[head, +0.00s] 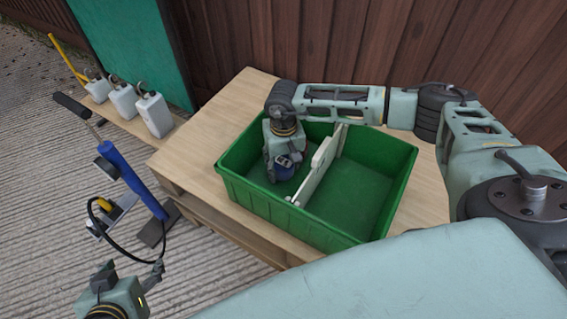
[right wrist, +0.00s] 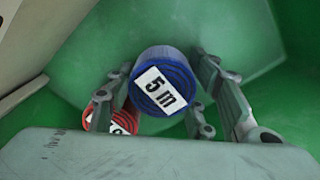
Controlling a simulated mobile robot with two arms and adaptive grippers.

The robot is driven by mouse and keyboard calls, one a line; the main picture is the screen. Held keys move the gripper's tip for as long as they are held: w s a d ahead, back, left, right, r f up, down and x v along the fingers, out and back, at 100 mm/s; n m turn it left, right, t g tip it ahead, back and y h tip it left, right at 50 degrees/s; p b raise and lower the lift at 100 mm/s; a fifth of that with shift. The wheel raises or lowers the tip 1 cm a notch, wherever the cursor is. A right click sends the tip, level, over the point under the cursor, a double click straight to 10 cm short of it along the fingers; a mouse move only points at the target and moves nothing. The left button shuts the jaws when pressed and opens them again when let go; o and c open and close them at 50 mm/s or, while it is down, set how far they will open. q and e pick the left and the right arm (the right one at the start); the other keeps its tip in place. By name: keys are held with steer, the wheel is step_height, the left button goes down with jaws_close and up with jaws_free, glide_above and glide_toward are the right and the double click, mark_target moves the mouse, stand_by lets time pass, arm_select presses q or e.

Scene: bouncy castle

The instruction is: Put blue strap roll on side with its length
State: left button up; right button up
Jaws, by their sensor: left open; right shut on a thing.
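A green crate (head: 270,212) stands on the wooden table, split by a white divider (head: 321,165). My right gripper (head: 284,160) reaches down into the crate's left compartment. It is shut on the blue strap roll (right wrist: 163,84), whose white label reads "5 m" in the right wrist view. I cannot tell whether the blue roll touches the crate floor. My left gripper (head: 128,270) is open and empty at the lower left, away from the crate.
The crate's right compartment (head: 355,200) looks empty. A blue pump (head: 130,175) with a black hose stands on the ground left of the table (head: 205,130). Several white containers (head: 153,115) stand on a low plank. A brown wooden wall rises behind the table.

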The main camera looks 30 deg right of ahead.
mark_target(283, 161)
steer(key=shift+f, duration=0.1)
arm_select(q)
steer(key=shift+w+d+r+t, duration=0.15)
steer(key=shift+w+r+t, duration=0.15)
steer(key=shift+w, duration=0.15)
arm_select(e)
steer(key=o, duration=1.3)
arm_select(q)
steer(key=shift+s, duration=0.1)
arm_select(e)
step_height(283, 161, up, 7)
steer(key=shift+p, duration=0.85)
step_height(283, 161, up, 4)
steer(key=shift+r+p, duration=0.1)
steer(key=shift+p, duration=0.3)
arm_select(q)
steer(key=s+a+f+g, duration=0.1)
steer(key=s+g, duration=0.1)
steer(key=s, duration=0.3)
steer(key=s+a+f+g+y, duration=0.1)
steer(key=s+a+f+g, duration=0.1)
steer(key=s+g, duration=0.1)
steer(key=shift+s, duration=0.9)
arm_select(e)
steer(key=shift+r, duration=0.55)
